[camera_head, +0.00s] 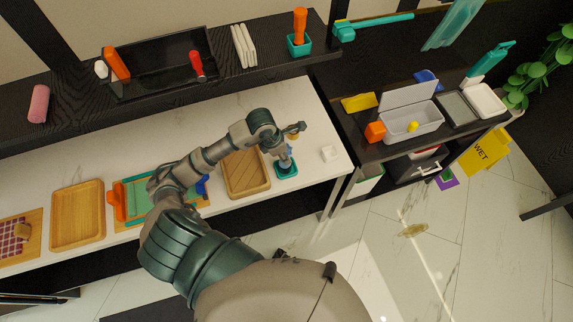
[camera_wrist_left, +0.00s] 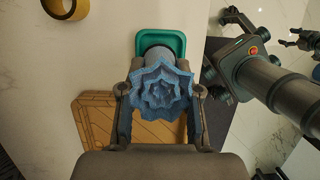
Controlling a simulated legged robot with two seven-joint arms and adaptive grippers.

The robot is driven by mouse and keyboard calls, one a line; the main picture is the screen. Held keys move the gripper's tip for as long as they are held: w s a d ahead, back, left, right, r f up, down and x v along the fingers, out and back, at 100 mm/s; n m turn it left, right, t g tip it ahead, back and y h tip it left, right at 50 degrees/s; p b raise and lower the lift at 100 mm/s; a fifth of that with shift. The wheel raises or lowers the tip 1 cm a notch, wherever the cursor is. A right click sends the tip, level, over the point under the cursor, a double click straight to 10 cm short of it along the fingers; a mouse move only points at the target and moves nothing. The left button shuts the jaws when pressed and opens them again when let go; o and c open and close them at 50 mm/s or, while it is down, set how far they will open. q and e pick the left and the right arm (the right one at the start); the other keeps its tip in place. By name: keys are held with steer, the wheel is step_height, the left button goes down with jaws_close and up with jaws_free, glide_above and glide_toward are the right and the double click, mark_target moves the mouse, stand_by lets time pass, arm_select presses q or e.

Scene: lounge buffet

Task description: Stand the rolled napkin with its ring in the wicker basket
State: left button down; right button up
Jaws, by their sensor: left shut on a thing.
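My left gripper (camera_head: 284,155) is shut on a blue rolled napkin (camera_wrist_left: 161,90). In the left wrist view its star-shaped folded end faces the camera between both fingers. A grey-blue band (camera_wrist_left: 156,54) that may be its ring shows beyond the folds. The napkin is over a small teal square container (camera_head: 287,172), whose rim also shows in the wrist view (camera_wrist_left: 178,42). I cannot tell whether the lower end is inside the container or just above it. I make out no wicker weave on it. A jointed grey part at the right of the wrist view may belong to my right arm.
A slatted wooden tray (camera_head: 246,174) lies left of the teal container. A dark shelf (camera_head: 70,125) runs behind the counter.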

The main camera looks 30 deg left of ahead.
arm_select(q)
steer(key=shift+w+d+r+p, duration=0.15)
steer(key=shift+r+p, duration=0.15)
steer(key=shift+r, duration=0.2)
steer(key=shift+s+d+r+p, duration=0.15)
steer(key=shift+r+p, duration=0.1)
steer(key=shift+r, duration=0.2)
steer(key=shift+r+p, duration=0.5)
steer(key=shift+r, duration=0.4)
steer(key=shift+w+a+r+p, duration=0.1)
steer(key=shift+a+r+p, duration=0.1)
steer(key=shift+r+p, duration=0.65)
steer(key=shift+d+r, duration=0.15)
steer(key=shift+r, duration=0.6)
